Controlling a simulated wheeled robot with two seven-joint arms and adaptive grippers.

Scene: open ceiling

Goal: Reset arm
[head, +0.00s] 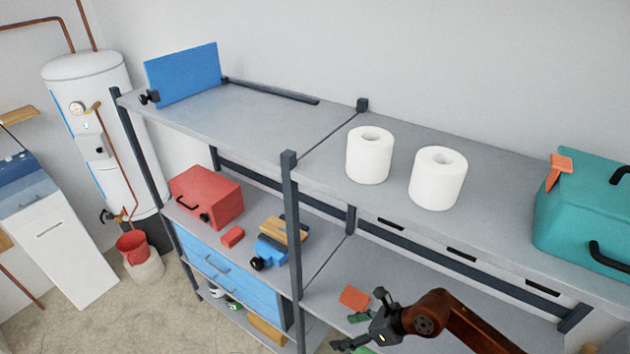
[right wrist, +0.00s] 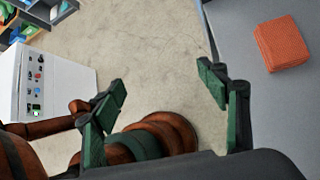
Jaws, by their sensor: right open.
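My right gripper (head: 362,320) is at the bottom of the head view, in front of the right-hand lower shelf (head: 410,287). In the right wrist view its two green-padded fingers (right wrist: 164,90) stand wide apart with nothing between them. The block also shows at the top right of the right wrist view (right wrist: 283,43). My reddish-brown right arm comes in from the bottom right. My left gripper is not in view.
Two white paper rolls (head: 369,155) (head: 438,178) and a teal case (head: 585,215) stand on the upper shelf (head: 310,195). A red toolbox (head: 206,196) sits lower left. A dark post (head: 291,225) stands left of the gripper. Bare floor (right wrist: 150,45) shows between the fingers.

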